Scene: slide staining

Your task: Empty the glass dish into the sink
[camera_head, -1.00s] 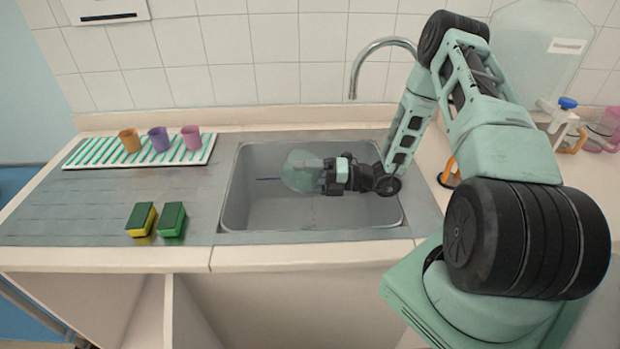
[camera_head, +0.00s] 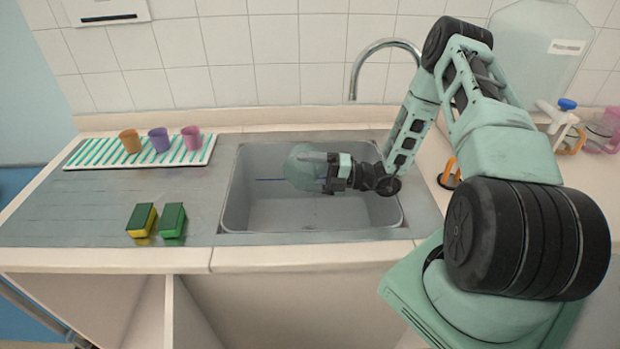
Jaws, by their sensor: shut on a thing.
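The glass dish (camera_head: 303,166) is a clear, greenish, rounded vessel over the sink basin. It looks tipped, with its broad face turned partly toward my view. My gripper (camera_head: 329,172) is shut on the dish's right side and holds it above the basin floor. The sink (camera_head: 290,215) is a grey rectangular basin set in the counter. A thin dark blue streak (camera_head: 268,179) shows in the basin at the left of the dish. I cannot tell whether any liquid is left in the dish.
A curved metal faucet (camera_head: 354,80) stands behind the sink. An orange cup (camera_head: 130,141), a purple cup (camera_head: 159,139) and a pink cup (camera_head: 191,138) stand on a striped rack (camera_head: 85,155). Two green-and-yellow sponges (camera_head: 172,220) lie left of the sink. Bottles (camera_head: 563,122) stand at right.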

